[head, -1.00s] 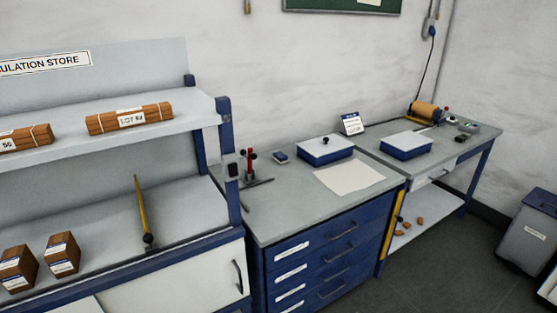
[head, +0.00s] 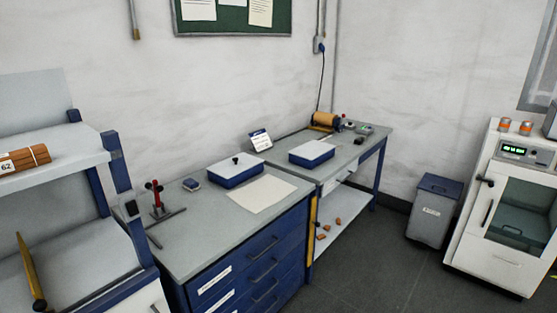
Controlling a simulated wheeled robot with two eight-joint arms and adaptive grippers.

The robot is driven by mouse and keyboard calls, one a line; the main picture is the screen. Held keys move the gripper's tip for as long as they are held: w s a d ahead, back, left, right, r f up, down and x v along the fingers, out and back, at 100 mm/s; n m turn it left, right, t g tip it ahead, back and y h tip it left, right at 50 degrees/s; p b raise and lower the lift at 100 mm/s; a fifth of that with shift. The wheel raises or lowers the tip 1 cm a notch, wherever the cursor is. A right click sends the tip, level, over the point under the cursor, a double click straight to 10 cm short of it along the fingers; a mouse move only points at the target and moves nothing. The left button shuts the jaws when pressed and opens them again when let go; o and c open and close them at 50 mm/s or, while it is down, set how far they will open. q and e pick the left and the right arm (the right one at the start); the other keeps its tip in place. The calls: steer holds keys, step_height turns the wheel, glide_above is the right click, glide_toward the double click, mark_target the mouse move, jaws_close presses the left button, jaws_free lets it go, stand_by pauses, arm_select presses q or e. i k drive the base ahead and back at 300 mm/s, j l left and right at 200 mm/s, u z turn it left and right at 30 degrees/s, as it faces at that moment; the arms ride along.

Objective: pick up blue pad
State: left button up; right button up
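A small blue pad (head: 191,184) with a greyish top lies on the grey top of the blue drawer cabinet (head: 183,262). It sits between a red clamp-like stand (head: 156,197) on its left and a blue box with a white lid (head: 236,170) on its right. It is small in the view, so its detail is hard to tell. Neither of my grippers is in view.
A pale sheet (head: 262,193) lies on the cabinet top. The adjoining bench (head: 352,150) holds another white-lidded blue box (head: 311,153) and a copper-coloured roll (head: 325,121). Shelving (head: 70,150) stands left; a grey bin (head: 434,210) and white machine (head: 510,215) stand right. Dark floor is clear in front.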

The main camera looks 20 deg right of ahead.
mark_target(190, 185)
steer(key=i+l+u, duration=0.2)
steer(key=i+l, duration=0.2)
steer(key=i+l+u, duration=0.2)
steer(key=i+l, duration=0.15)
steer(key=i+l+u, duration=0.15)
steer(key=i+l, duration=0.15)
steer(key=l, duration=0.35)
